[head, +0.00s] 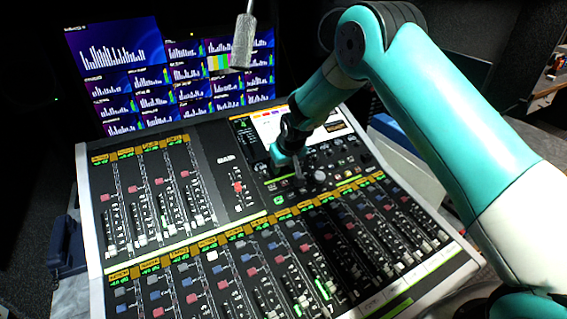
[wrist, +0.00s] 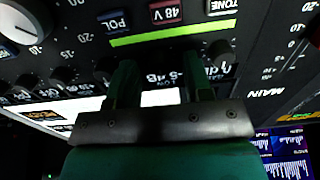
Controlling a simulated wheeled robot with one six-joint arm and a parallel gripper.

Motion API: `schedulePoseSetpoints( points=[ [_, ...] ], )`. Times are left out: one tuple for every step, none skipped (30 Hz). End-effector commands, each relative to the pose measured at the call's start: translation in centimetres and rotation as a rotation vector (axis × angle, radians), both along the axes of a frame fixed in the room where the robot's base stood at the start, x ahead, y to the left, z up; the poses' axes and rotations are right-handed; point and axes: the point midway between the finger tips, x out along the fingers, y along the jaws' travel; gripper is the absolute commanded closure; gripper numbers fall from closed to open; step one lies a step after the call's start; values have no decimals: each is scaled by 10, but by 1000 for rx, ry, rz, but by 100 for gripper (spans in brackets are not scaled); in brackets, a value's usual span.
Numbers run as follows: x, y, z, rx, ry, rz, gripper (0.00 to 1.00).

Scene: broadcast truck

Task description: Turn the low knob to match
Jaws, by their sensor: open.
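My gripper (head: 284,160) is over the upper right part of a mixing console (head: 82,185), just below the console's bright screen. In the wrist view my gripper (wrist: 160,72) points at the panel, with two dark green fingers apart. Lettering that seems to include "LOW" and "dB" shows upside down between them. No knob is clearly visible between the fingers. Small black knobs (wrist: 62,75) stand left of them, and another dark knob (wrist: 220,48) is near the right finger. I cannot tell which is the low knob, or its setting.
A large pale knob (wrist: 24,20) and buttons marked POL (wrist: 114,20), 48 V (wrist: 165,12) and TONE (wrist: 221,7) surround the fingers. The console's screen (head: 268,124) is close behind my gripper. Faders fill the front, monitors (head: 118,50) stand behind, and a grey microphone-like object (head: 243,40) hangs above.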

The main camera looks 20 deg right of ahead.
Motion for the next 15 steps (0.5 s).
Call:
schedulePoseSetpoints(
  points=[
    [1, 0, -2, 0, 0, 0, 54],
    [1, 0, -2, 0, 0, 0, 54],
    [1, 0, -3, 0, 0, 0, 54],
    [1, 0, -3, 0, 0, 0, 54],
    [1, 0, -3, 0, 0, 0, 54],
    [1, 0, -3, 0, 0, 0, 54],
    [1, 0, -3, 0, 0, 0, 54],
    [1, 0, -3, 0, 0, 0, 54],
    [1, 0, -3, 0, 0, 0, 54],
    [1, 0, -3, 0, 0, 0, 58],
    [1, 0, -3, 0, 0, 0, 65],
    [1, 0, -3, 0, 0, 0, 74],
    [1, 0, -3, 0, 0, 0, 81],
    [1, 0, -3, 0, 0, 0, 88],
    [1, 0, -3, 0, 0, 0, 97]
  ],
)
